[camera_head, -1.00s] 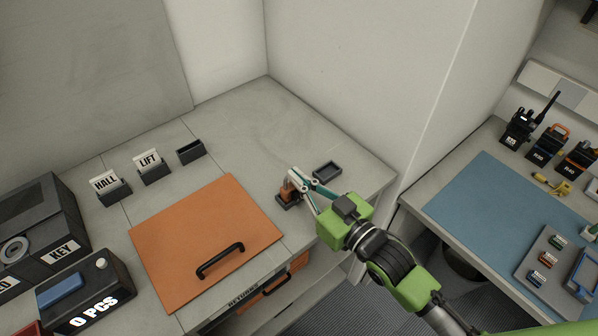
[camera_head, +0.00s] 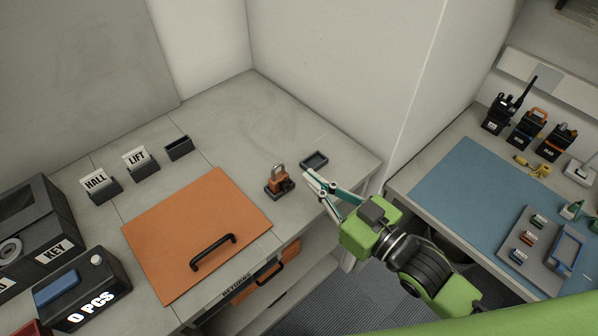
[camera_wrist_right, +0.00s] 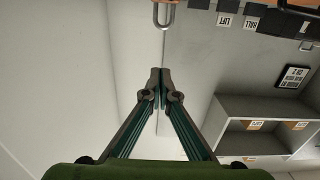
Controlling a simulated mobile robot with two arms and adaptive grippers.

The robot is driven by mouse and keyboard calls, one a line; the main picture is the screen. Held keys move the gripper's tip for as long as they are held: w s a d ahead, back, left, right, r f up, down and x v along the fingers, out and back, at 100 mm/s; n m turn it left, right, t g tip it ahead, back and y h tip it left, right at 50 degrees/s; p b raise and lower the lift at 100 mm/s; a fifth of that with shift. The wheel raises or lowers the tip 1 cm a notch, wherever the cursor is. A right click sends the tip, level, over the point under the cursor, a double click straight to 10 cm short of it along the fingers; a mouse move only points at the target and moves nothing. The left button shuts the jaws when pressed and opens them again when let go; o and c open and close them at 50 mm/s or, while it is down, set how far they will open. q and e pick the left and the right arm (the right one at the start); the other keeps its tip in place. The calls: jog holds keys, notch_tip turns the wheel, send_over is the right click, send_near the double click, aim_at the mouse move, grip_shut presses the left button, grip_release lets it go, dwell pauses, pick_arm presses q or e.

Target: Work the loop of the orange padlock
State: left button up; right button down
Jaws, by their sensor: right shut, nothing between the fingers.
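The orange padlock (camera_head: 279,184) stands upright on a small dark base on the grey counter, right of the orange lid. Its grey loop (camera_head: 278,168) arches over the body; I cannot tell whether both ends are seated. The loop also shows at the top edge of the right wrist view (camera_wrist_right: 164,24), with its body mostly cut off. My right gripper (camera_head: 309,178) is shut and empty, just right of the padlock and apart from it. Its fingertips meet in the right wrist view (camera_wrist_right: 160,78). My left gripper is not in view.
A small dark tray (camera_head: 315,160) lies behind my right gripper. The orange lid (camera_head: 180,225) with a black handle lies left of the padlock. The HALL (camera_head: 101,186) and LIFT card holders stand farther left. The white wall (camera_head: 335,85) rises behind the counter.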

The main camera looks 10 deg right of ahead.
jog(key=shift+v, duration=1)
